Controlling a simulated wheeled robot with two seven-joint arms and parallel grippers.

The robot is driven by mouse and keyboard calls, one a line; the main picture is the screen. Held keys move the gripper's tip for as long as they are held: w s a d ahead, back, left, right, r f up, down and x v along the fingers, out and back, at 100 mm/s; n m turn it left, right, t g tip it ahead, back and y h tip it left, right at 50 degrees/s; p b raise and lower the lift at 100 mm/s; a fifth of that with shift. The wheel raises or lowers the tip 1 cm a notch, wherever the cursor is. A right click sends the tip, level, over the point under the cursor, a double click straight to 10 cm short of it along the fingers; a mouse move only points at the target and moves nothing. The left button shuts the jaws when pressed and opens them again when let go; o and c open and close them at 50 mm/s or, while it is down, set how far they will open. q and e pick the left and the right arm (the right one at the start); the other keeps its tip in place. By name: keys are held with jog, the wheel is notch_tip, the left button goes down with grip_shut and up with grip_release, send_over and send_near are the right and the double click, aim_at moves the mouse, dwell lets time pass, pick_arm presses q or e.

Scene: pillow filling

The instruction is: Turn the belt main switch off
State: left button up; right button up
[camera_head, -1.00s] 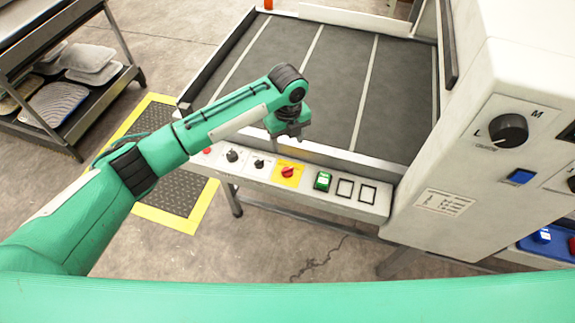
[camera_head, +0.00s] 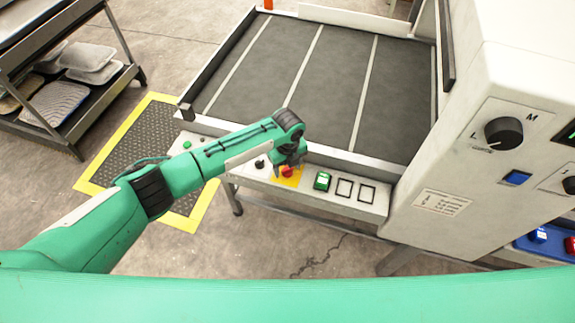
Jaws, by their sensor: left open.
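The red rotary switch (camera_head: 287,171) sits on a yellow plate on the control strip at the front of the belt table. Which way its handle points is hard to tell. My left gripper (camera_head: 290,163) is open and points down right at the switch, covering the upper part of its yellow plate. I cannot tell whether the fingers touch the knob. A green lit button (camera_head: 322,181) is just right of the switch. My right gripper is not in view.
A black knob (camera_head: 260,164) is left of the switch, partly beside my arm. Two empty black frames (camera_head: 344,189) are on the right of the strip. The white machine cabinet (camera_head: 440,200) with dials stands at the right. The grey belt (camera_head: 330,75) is empty.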

pick_arm(q)
jog(key=shift+c, duration=0.2)
jog(key=c, duration=0.7)
jog(key=shift+c, duration=1.3)
